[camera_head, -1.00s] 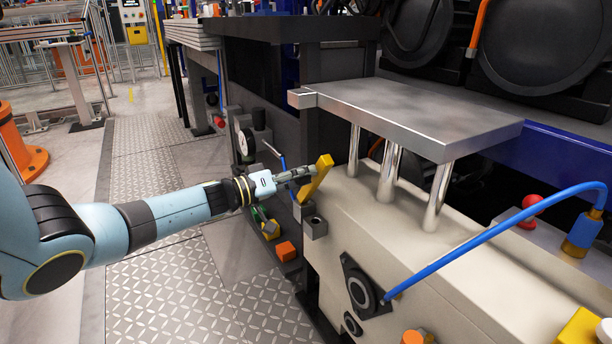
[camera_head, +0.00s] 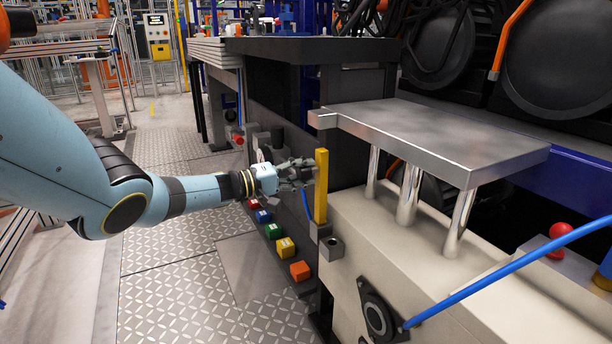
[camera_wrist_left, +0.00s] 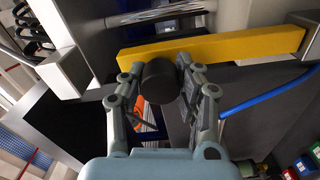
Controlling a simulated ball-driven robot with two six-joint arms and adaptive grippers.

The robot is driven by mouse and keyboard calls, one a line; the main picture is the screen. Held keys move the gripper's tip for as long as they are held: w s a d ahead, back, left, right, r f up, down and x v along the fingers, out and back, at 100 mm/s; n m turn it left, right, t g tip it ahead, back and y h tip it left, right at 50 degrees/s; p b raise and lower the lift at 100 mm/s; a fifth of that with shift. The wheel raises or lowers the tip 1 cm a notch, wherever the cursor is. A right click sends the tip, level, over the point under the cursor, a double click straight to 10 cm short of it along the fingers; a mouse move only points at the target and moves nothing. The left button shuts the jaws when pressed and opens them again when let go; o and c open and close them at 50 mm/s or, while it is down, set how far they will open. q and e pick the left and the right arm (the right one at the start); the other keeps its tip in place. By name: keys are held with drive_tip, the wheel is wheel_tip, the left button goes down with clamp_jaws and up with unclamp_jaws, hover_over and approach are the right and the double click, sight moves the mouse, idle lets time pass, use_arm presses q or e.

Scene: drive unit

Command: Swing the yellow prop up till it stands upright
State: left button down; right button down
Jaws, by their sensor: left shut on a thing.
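The yellow prop (camera_head: 321,188) stands about upright at the near-left corner of the machine's light block. Its foot is at a small dark bracket (camera_head: 331,247), and its top is just below the protruding corner of the steel plate (camera_head: 440,135). In the left wrist view the prop (camera_wrist_left: 230,47) lies across the upper part as a long yellow bar. My left gripper (camera_head: 308,172) is at the prop's upper half, from the left. In the wrist view its fingers (camera_wrist_left: 158,76) are shut on a black round knob (camera_wrist_left: 160,82) in front of the prop. My right gripper is not in view.
Steel posts (camera_head: 409,192) carry the plate. A blue hose (camera_head: 510,270) crosses the right front. Several coloured blocks (camera_head: 285,247) line the machine's lower left side. The patterned floor (camera_head: 180,270) left of it is clear.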

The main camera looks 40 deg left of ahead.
use_arm(q)
drive_tip(key=shift+a, duration=0.15)
drive_tip(key=c, duration=1)
unclamp_jaws()
drive_tip(key=shift+o, duration=0.5)
drive_tip(key=v, duration=1.2)
